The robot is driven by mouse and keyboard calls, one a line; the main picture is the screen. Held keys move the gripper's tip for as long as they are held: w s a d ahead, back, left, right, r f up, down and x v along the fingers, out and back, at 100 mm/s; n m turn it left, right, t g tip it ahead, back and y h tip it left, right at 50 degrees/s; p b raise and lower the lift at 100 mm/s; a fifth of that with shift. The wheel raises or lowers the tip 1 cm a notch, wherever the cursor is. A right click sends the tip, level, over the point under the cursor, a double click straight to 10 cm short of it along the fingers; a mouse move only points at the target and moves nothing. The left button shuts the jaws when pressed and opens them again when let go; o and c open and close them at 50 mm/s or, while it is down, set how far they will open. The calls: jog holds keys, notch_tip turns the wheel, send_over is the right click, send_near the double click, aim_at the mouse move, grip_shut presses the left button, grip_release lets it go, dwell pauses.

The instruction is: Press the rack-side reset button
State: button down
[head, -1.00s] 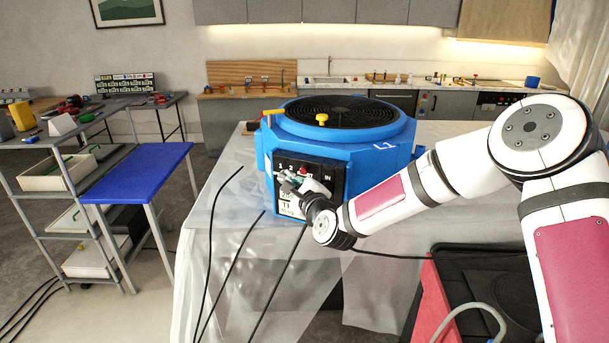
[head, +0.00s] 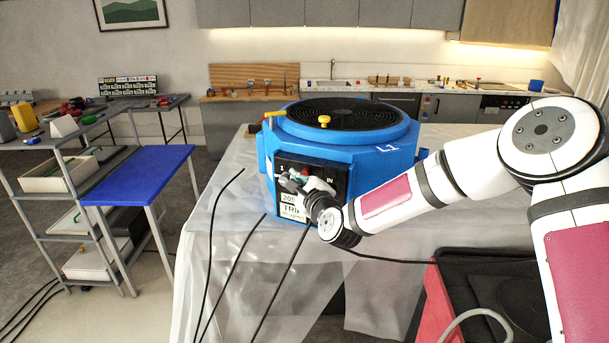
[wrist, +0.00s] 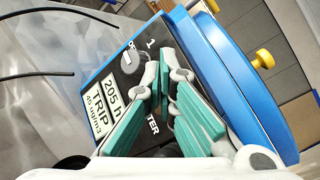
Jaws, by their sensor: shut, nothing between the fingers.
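The blue unit (head: 395,163), marked L1 with a round black grille on top, stands on the covered table. Its black front panel (head: 340,178) carries a white label (head: 291,212); in the wrist view the label (wrist: 104,108) reads 205 h and TRIP. A grey round knob (wrist: 131,60) sits on the panel near a "1" mark. My gripper (wrist: 160,66), with teal fingers, is shut and empty, its tips in front of the panel beside the knob; contact cannot be told. In the head view my gripper (head: 287,180) covers part of the panel. No reset button can be clearly made out.
The unit has yellow knobs (head: 324,121) on top. Black cables (head: 277,275) run over the plastic-covered table (head: 232,185). A blue-topped stand (head: 140,173) and a shelf rack (head: 50,185) with trays are at the left. A red-edged black case (head: 480,275) lies at the lower right.

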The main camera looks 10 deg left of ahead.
dwell(0.8)
jog(key=shift+w+d, duration=0.1)
jog(key=shift+w, duration=0.35)
jog(key=shift+w+d+b, duration=0.1)
jog(key=shift+w+b, duration=0.4)
dwell(0.6)
jog(key=shift+s, duration=0.15)
jog(key=shift+s+p, duration=0.55)
jog(key=shift+s, duration=0.25)
jog(key=s+p, duration=0.1)
jog(key=s, duration=0.1)
jog(key=s+a+p, duration=0.1)
jog(key=s+p, duration=0.1)
jog(key=s, duration=0.1)
jog(key=shift+a, duration=0.1)
dwell(0.3)
